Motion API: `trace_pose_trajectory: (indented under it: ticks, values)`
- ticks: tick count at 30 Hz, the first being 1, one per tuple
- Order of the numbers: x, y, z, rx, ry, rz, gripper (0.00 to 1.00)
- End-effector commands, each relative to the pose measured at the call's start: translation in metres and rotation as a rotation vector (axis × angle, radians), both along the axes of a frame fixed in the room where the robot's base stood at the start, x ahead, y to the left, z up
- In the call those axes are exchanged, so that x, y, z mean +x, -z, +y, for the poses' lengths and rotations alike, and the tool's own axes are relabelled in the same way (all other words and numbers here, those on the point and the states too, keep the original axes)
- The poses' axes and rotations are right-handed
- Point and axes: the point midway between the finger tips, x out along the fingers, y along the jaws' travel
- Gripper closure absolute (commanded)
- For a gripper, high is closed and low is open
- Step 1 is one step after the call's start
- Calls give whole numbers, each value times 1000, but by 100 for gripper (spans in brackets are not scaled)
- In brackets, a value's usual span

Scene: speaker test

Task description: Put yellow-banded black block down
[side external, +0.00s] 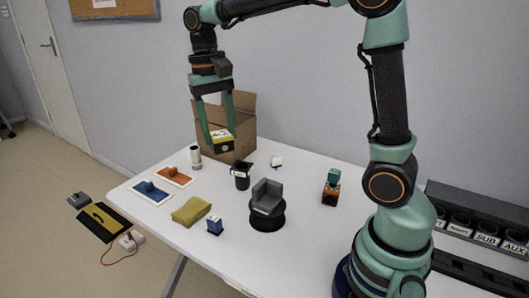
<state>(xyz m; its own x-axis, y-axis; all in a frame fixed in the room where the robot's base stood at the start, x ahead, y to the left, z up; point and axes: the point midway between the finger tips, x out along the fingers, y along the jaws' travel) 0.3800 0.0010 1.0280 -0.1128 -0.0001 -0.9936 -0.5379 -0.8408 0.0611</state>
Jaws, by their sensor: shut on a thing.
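The yellow-banded black block (222,144) is held in the air, high over the back left of the white table (290,253). It is dark with a yellow and whitish upper part. My gripper (220,135) points down and is shut on it, with one green finger on each side. The block is in front of an open cardboard box (240,120) in the picture. Its exact height over the table is hard to judge from this one view.
Below stand a white cylinder (195,156), a black cup (242,179) and a grey seat-shaped piece on a black round base (267,215). Blue and orange pieces on trays, a yellow cloth-like pouch (191,211) and a small blue block (215,226) lie left. A labelled rack (480,225) is at right.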

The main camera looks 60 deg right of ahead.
Motion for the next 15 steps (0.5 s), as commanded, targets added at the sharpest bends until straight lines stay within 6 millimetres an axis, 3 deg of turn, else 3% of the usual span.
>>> trace_pose_trajectory:
  ticks: [3,8,11,15]
  values:
    - [4,-21,0,14,-135,-9,100]
    - [4,-36,0,27,-249,-10,100]
    - [2,-32,0,32,-289,-7,100]
    - [-7,-7,-1,39,-353,-5,100]
